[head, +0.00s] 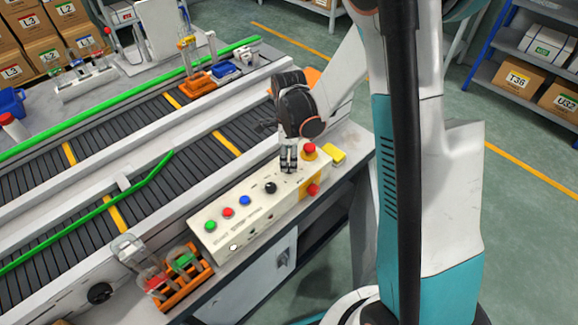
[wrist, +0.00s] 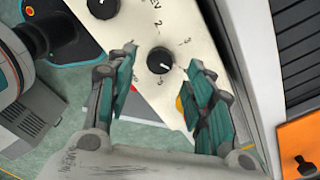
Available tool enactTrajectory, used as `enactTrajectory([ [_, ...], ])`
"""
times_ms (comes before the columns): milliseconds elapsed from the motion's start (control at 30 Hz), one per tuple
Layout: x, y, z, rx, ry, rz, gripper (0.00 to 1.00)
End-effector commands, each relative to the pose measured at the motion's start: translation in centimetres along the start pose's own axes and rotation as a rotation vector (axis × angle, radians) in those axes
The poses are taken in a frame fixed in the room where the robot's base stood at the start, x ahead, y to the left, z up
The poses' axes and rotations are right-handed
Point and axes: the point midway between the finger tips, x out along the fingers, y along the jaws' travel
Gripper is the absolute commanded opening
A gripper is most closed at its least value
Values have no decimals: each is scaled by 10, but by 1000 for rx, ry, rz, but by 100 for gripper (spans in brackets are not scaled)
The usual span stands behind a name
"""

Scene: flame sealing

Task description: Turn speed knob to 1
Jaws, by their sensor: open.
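A cream control panel (head: 243,221) stands along the conveyor's near side. In the wrist view a round black knob (wrist: 160,60) with a small light mark sits on the panel (wrist: 140,28), with printed numerals around it, a 2 and a 3 among them. Another black knob (wrist: 103,7) is cut by the top edge. One black knob (head: 270,187) shows in the head view; I cannot tell which is the speed knob. My gripper (head: 288,168) points down over the panel's right part. Its fingers (wrist: 163,58) are open and empty, on either side of the numbered knob; contact cannot be told.
Green (head: 210,226), red (head: 228,213) and blue (head: 245,200) buttons sit left of the knob. A red mushroom button (head: 309,152) stands close right of my gripper. An orange rack (head: 187,287) is at the panel's left end. The conveyor (head: 150,160) runs behind.

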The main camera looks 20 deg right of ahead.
Motion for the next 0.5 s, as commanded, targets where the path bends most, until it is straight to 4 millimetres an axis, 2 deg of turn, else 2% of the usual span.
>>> enactTrajectory([
  [33,11,0,0,0,0,0,48],
  [200,28,0,0,0,0,0,48],
  [500,35,0,0,0,0,0,48],
])
